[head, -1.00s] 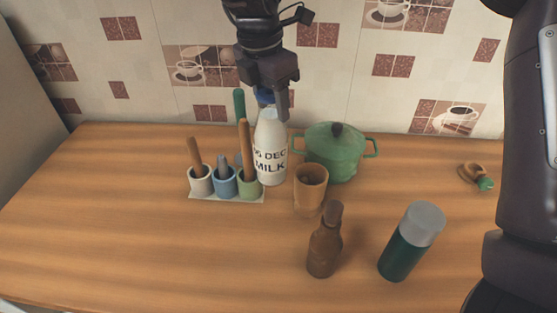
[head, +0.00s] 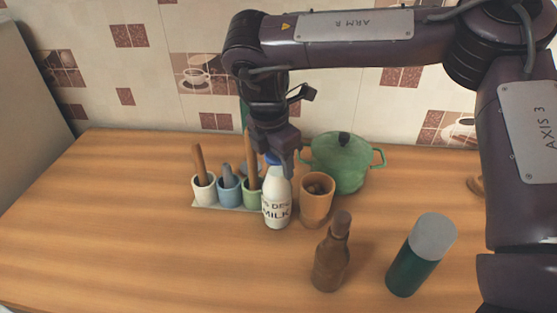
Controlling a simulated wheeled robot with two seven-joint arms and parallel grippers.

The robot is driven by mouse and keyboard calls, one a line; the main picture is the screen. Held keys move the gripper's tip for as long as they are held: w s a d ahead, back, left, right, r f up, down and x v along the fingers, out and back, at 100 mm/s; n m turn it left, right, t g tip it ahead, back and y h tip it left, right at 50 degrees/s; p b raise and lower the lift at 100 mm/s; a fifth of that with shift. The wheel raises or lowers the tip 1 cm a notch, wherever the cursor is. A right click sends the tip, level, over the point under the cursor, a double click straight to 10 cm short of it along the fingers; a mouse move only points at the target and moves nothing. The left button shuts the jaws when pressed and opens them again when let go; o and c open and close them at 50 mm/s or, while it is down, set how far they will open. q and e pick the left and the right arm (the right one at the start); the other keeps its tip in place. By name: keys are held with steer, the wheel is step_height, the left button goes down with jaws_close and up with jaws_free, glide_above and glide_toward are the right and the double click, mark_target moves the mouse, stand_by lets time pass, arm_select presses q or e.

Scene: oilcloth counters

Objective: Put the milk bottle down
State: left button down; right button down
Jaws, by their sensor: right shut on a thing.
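The milk bottle (head: 277,204) is white with dark lettering and a blue cap. It is upright at the middle of the counter, between the utensil cups and an orange-brown cup. My right gripper (head: 276,157) points down from above and is shut on the bottle at its cap and neck. The bottle's base looks at or very close to the counter top; I cannot tell if it touches. My left gripper is not in view.
A rack of small cups (head: 228,190) with utensils is left of the bottle. The cup (head: 316,202) is close at its right. A green pot (head: 341,166) is behind; a brown bottle (head: 331,262) and green flask (head: 413,262) stand in front. The counter's left (head: 120,220) is clear.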

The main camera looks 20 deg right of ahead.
steer(key=shift+a, duration=0.1)
steer(key=c, duration=0.7)
jaws_free()
steer(key=shift+s, duration=0.1)
steer(key=shift+c, duration=0.2)
